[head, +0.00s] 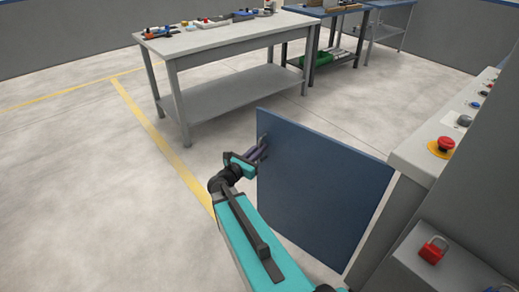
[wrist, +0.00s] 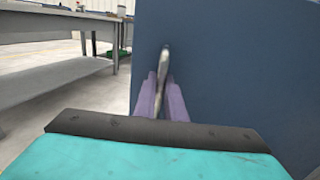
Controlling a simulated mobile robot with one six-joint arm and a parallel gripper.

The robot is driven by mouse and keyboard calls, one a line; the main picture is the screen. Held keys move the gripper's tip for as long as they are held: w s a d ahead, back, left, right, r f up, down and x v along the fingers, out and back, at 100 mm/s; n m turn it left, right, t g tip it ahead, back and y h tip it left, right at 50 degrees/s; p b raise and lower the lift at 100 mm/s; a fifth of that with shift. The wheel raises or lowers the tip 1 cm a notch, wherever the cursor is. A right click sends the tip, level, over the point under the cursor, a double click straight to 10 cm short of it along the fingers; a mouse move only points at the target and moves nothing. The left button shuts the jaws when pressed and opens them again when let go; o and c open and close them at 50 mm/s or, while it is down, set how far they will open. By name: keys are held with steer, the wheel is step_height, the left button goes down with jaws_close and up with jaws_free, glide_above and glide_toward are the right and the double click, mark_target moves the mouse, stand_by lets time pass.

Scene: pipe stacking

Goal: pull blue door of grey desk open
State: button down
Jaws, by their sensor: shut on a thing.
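The blue door (head: 318,190) stands swung out from the grey desk (head: 405,195) on the right of the head view, at a wide angle to the desk. It also fills the right of the wrist view (wrist: 240,70). My gripper (head: 262,148) is at the door's outer edge, near its top. In the wrist view its purple fingers (wrist: 165,88) are shut on the door handle (wrist: 165,60), a thin upright grey bar.
A grey workbench (head: 225,40) with tools and a lower shelf stands behind the door, with another bench (head: 335,50) beyond it. A red button (head: 441,146) is on the desk top, and a red padlock (head: 433,249) is nearer. The floor (head: 90,180) at left is clear.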

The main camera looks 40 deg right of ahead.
steer(key=shift+s+a+f, duration=0.1)
steer(key=shift+s, duration=0.15)
steer(key=c, duration=1.9)
jaws_free()
steer(key=shift+o, duration=0.3)
steer(key=shift+w, duration=0.1)
steer(key=shift+a, duration=0.15)
steer(key=p+v, duration=0.2)
steer(key=v, duration=1.1)
steer(key=shift+a+p, duration=0.25)
steer(key=shift+p, duration=0.1)
